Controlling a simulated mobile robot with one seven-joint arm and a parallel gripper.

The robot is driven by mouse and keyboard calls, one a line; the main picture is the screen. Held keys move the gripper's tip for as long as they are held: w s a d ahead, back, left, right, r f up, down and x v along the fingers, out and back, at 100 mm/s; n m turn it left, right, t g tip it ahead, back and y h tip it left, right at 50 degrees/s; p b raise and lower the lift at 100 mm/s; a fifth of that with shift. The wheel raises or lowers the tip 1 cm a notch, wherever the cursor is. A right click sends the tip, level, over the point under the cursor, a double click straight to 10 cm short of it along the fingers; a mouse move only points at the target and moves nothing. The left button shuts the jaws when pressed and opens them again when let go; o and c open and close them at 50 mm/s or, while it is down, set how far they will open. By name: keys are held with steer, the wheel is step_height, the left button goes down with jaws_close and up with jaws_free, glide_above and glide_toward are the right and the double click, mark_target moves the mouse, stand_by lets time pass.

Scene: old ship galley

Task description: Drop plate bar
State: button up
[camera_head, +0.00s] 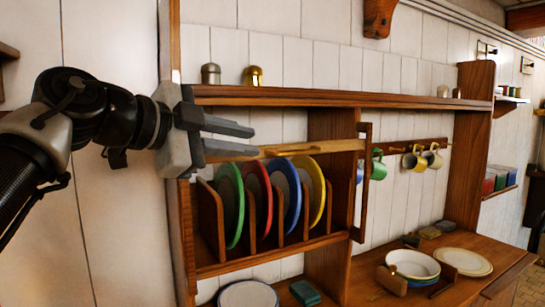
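The plate bar (320,147) is a light wooden bar running across the front of the plate rack (210,230), level with the plates' upper edges. Its left part passes behind or beside my lower finger; whether they touch cannot be told. A green plate (230,205), a red plate (258,197), a blue plate (287,195) and a yellow plate (311,190) stand upright in the rack's slots. My gripper (256,141) is at the rack's upper left, fingers pointing right. Its fingers are apart, with nothing visible between them.
A shelf (350,98) runs above the rack, with two small shakers (211,74) on it. An upright wooden frame (363,185) stands at the bar's right end. Mugs (414,162) hang on the right. A bowl (413,265) and a plate (463,262) rest on the counter (370,270).

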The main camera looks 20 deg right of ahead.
mark_target(294, 152)
steer(key=p+x, duration=0.1)
steer(key=x, duration=1.6)
steer(key=shift+f, duration=0.2)
jaws_close()
